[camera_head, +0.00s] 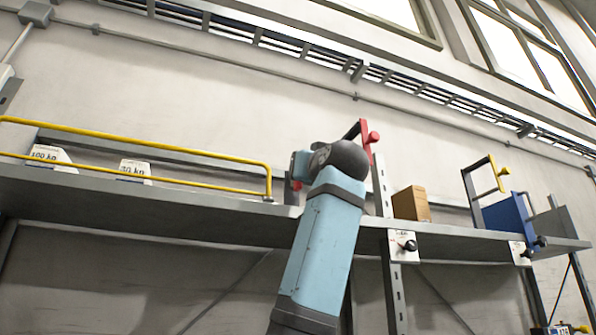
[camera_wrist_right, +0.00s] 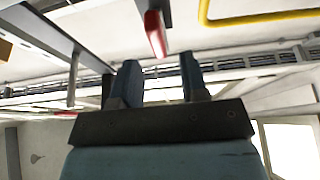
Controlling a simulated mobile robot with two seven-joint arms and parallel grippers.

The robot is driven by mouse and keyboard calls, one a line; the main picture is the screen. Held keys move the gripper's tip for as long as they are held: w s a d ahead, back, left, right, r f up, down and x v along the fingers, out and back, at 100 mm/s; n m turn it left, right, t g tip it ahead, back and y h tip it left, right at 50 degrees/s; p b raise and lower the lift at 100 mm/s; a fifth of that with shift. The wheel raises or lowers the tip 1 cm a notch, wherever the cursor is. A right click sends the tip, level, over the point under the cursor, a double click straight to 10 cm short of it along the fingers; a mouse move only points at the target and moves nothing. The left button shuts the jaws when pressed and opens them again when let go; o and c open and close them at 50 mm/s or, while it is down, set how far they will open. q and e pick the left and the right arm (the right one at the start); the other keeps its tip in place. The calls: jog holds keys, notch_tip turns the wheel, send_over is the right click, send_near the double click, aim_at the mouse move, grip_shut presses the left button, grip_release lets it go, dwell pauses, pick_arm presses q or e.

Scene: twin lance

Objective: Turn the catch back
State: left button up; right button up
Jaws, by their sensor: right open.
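A red-faced part with a round red knob (camera_head: 373,137) and a dark arm stands above the shelf in the head view, just beyond my right wrist. A red bar (camera_wrist_right: 155,34) shows in the right wrist view, ahead of my right gripper (camera_wrist_right: 161,82). That gripper is open, with its two dark fingers apart and nothing between them. The red bar appears beyond the fingertips, nearer the left finger; I see no contact. I cannot tell which part is the catch. My left gripper is not in view.
A grey shelf (camera_head: 130,212) runs across the wall, with a yellow rail (camera_head: 215,158) at left and weight-marked white blocks (camera_head: 134,169) behind it. A brown box (camera_head: 411,204), a yellow-edged bracket (camera_head: 496,175) and a blue bin (camera_head: 508,217) stand at right. An upright post (camera_head: 383,188) is close to my wrist.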

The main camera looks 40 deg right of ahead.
aim_at(298, 190)
jog(key=x, duration=0.5)
jog(key=shift+s, duration=0.1)
grip_shut()
